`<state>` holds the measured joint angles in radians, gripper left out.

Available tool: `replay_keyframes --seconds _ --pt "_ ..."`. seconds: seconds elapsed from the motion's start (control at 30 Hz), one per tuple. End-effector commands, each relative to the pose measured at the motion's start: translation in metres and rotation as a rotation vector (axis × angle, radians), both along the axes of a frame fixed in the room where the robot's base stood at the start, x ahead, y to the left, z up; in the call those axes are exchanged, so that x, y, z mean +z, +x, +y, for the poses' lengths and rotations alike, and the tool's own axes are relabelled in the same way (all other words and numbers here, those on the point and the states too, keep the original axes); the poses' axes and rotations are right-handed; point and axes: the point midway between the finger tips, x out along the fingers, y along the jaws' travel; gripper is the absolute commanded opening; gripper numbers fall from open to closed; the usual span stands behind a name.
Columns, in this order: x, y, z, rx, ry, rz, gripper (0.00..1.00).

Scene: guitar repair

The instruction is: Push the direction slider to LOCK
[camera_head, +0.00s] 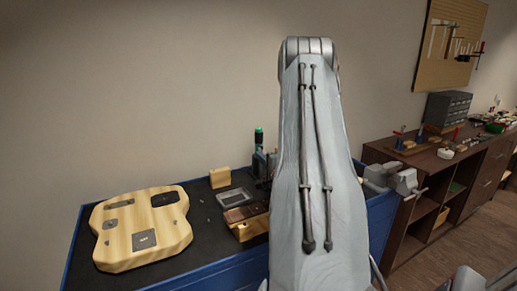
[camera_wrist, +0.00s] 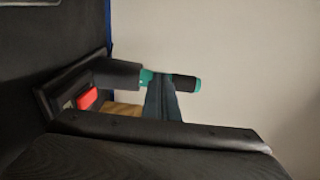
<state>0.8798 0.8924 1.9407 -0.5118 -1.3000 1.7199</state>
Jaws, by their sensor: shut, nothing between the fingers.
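An upright driver with a green and black handle (camera_head: 259,138) stands at the back of the blue-edged bench, left of my arm. The same handle (camera_wrist: 185,82) shows sideways in the wrist view, with a green collar beside the fingers. My gripper (camera_wrist: 159,80) is shut and empty, its dark fingertips overlapping the handle near this collar. I cannot tell whether they touch it. No direction slider or LOCK mark can be made out. In the head view my gripper is hidden behind my arm.
A black stand (camera_wrist: 62,84) with a red part (camera_wrist: 87,98) is close to the fingers. A pale guitar body (camera_head: 118,235) lies on the bench (camera_head: 220,262). A wooden block (camera_head: 219,177) and a grey tray (camera_head: 236,197) lie left of the driver.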

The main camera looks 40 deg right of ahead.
Motion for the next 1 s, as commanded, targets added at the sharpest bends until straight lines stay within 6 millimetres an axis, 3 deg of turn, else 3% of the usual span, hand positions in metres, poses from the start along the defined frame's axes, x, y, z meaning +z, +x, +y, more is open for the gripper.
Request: replay_keyframes --seconds 1.0 --pt "0.0 0.03 -0.012 0.0 0.0 0.0 0.0"
